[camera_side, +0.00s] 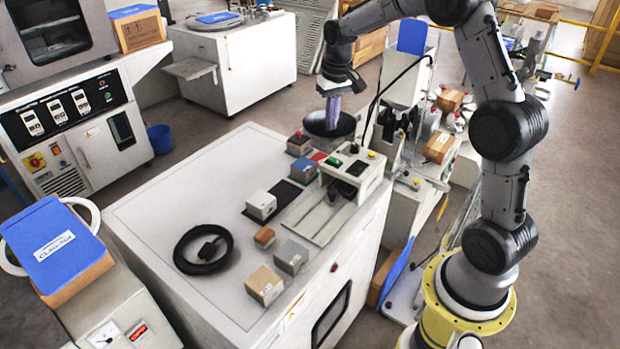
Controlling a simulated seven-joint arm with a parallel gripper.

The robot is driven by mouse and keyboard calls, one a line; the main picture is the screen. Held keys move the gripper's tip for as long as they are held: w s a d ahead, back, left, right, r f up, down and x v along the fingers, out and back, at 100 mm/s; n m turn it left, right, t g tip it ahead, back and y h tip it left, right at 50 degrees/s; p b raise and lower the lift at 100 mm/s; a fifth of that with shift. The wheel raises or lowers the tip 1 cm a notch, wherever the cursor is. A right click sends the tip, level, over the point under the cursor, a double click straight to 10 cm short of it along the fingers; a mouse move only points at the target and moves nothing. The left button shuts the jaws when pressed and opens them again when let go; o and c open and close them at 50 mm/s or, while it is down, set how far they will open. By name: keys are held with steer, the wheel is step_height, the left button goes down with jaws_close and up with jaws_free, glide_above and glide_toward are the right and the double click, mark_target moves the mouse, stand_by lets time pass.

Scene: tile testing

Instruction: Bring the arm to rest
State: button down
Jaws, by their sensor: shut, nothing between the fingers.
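My arm comes from the yellow base at the right and arches over the back of the white bench (150,215). My gripper (333,126) points down, with its purple-tinted fingers shut and nothing seen between them. In the picture the fingertips overlap a dark round dish (345,128) at the bench's far end. I cannot tell whether they touch it or hang above it.
Several small blocks, including a tan block (264,285) and a grey block (291,257), stand on the bench. A black cable coil (203,248) lies at left-middle. A device with buttons (352,170) stands near the right edge. The bench's left side is clear.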

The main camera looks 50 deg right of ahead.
steer(key=s+a+r+n+t, duration=0.3)
steer(key=s+a+r, duration=0.7)
steer(key=a+r, duration=0.3)
steer(key=s+a+f+n, duration=0.1)
steer(key=s+a, duration=0.1)
steer(key=s, duration=0.6)
steer(key=s+a+f+n+t, duration=0.1)
steer(key=s+a+f, duration=0.1)
steer(key=s, duration=0.7)
steer(key=shift+f+t, duration=0.3)
steer(key=shift+s+a, duration=0.1)
